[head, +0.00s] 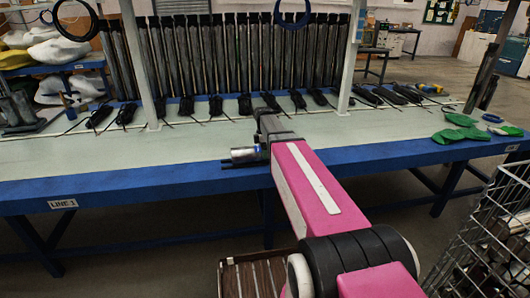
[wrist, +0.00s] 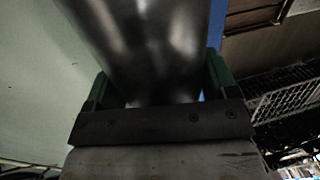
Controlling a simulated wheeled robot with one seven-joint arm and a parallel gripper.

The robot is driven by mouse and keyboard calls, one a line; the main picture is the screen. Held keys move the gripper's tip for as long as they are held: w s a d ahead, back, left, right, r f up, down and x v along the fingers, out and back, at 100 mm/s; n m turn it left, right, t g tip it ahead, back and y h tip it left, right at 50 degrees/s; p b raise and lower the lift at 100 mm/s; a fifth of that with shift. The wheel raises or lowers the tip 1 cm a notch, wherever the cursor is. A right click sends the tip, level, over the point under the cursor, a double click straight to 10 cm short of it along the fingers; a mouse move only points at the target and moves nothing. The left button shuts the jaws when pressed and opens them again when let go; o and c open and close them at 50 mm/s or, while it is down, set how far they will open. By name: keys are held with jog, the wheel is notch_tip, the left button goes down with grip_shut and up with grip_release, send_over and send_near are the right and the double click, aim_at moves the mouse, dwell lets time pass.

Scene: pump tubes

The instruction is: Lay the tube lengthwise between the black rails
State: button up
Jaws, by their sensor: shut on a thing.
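My gripper (head: 243,158) is at the front edge of the table in the head view, at the end of my pink arm. It is shut on a shiny grey metal tube (head: 245,153), whose short visible part points left. The wrist view shows the tube (wrist: 150,45) large and dark between the two green fingers of my gripper (wrist: 155,90). Thin dark bars show just below the tube in the head view; I cannot tell whether they are fingers or rails. A brown crate (head: 224,275) with dark lengthwise strips stands low in front of the table, partly hidden by my arm.
The pale table (head: 120,165) has a blue front edge and much clear top. Black bundles (head: 187,106) lie along its back below a row of dark upright tubes. Green gloves (head: 460,133) lie at the right. A wire basket (head: 490,240) stands at the lower right.

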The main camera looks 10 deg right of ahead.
jog(key=o, duration=1.3)
jog(key=r, duration=0.3)
jog(key=w+r, duration=0.1)
jog(key=r, duration=0.3)
jog(key=w+r, duration=0.1)
jog(key=r, duration=0.2)
jog(key=shift+r, duration=0.3)
